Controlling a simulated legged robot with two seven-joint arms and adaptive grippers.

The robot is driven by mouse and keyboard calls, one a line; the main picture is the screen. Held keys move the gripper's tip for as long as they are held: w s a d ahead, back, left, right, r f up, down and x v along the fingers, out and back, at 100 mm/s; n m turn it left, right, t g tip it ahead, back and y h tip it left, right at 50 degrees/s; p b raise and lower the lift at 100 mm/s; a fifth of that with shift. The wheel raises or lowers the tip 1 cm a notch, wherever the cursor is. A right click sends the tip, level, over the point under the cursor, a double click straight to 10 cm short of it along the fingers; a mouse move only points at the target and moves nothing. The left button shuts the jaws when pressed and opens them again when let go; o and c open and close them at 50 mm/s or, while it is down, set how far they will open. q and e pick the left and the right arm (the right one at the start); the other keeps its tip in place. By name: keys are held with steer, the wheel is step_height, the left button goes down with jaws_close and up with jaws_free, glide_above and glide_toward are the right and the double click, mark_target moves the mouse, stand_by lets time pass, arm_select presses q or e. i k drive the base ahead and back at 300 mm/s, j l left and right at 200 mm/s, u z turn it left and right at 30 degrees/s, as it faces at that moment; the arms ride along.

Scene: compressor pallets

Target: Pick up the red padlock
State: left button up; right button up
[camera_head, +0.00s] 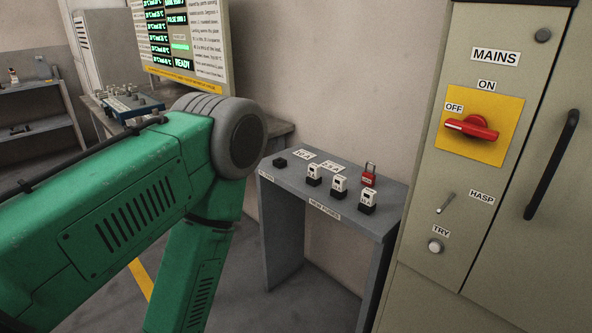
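The red padlock (369,174) stands upright at the back right of a small grey table (283,190). Its shackle points up, and a label shows on its body. It stands behind a row of small white-and-black parts. A green arm link of mine fills the left of the view, with a grey joint near the table's left end. No part of the arm touches the padlock. Neither of my grippers shows in the view.
Small parts (339,187) stand along the table near the padlock. A beige cabinet (488,150) with a red MAINS switch (471,128) stands close on the right. A workbench and display board (185,40) are behind my arm. Floor is free under the table.

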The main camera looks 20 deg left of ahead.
mark_target(368, 179)
steer(key=u, duration=0.3)
steer(key=i+j+z, duration=0.1)
steer(key=z, duration=0.4)
steer(key=i+j+z, duration=0.1)
steer(key=j+z, duration=0.15)
steer(key=z, duration=0.2)
steer(key=j+z, duration=0.25)
steer(key=z, duration=0.25)
steer(key=i, duration=0.05)
